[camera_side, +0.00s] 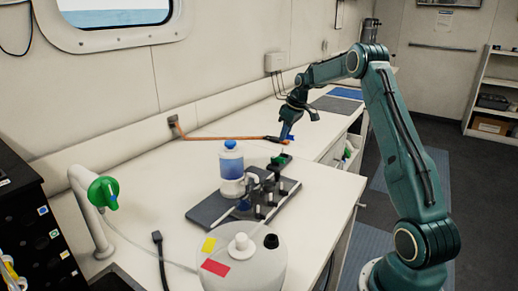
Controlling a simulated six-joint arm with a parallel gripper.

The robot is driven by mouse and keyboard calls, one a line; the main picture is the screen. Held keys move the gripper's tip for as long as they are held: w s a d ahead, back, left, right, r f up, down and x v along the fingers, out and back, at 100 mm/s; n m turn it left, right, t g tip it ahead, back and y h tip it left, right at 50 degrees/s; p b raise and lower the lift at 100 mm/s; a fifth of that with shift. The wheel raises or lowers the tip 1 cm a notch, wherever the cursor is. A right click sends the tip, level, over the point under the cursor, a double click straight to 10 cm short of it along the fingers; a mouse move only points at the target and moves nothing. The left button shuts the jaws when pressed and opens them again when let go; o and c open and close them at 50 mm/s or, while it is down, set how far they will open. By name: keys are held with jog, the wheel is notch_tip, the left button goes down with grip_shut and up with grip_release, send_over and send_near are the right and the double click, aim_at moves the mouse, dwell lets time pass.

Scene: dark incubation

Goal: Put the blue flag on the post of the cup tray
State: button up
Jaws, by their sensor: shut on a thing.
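My gripper (287,124) is over the white bench, pointing down. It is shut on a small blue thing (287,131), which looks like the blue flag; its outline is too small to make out. Below and to the left, a dark tray (205,214) lies on the bench, apparently the cup tray. Several small black cup-like parts (268,196) stand on its right side. A clear bottle with blue contents and a blue cap (231,165) stands on it on a white base. I cannot make out the post clearly.
An orange cable (215,138) runs from a wall fitting to near my gripper. A white round vessel (255,265) with red and yellow patches stands in front. A white tap with green handle (103,193) is left.

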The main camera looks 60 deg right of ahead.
notch_tip(320, 180, up, 5)
jog(key=shift+r, duration=0.2)
jog(key=shift+a+r, duration=0.15)
jog(key=shift+r, duration=0.2)
jog(key=s+a+n+g+y, duration=0.15)
jog(key=a+n, duration=0.35)
jog(key=a, duration=0.6)
jog(key=s+a+n+y, duration=0.1)
jog(key=s+a+n, duration=0.1)
jog(key=a+n, duration=0.65)
jog(key=s+a+f+n, duration=0.1)
jog(key=s+a, duration=0.1)
jog(key=a, duration=0.2)
jog(key=s+a+f+n+g, duration=0.1)
jog(key=s+a+f, duration=0.1)
jog(key=a, duration=0.3)
jog(key=s+a+f+n+g, duration=0.1)
jog(key=s+a+n, duration=0.1)
jog(key=s+a, duration=0.1)
jog(key=shift+a+f+y, duration=0.2)
jog(key=shift+a+y, duration=0.15)
jog(key=shift+a, duration=0.4)
jog(key=shift+f, duration=0.45)
jog(key=shift+f, duration=0.15)
jog(key=shift+f, duration=1.3)
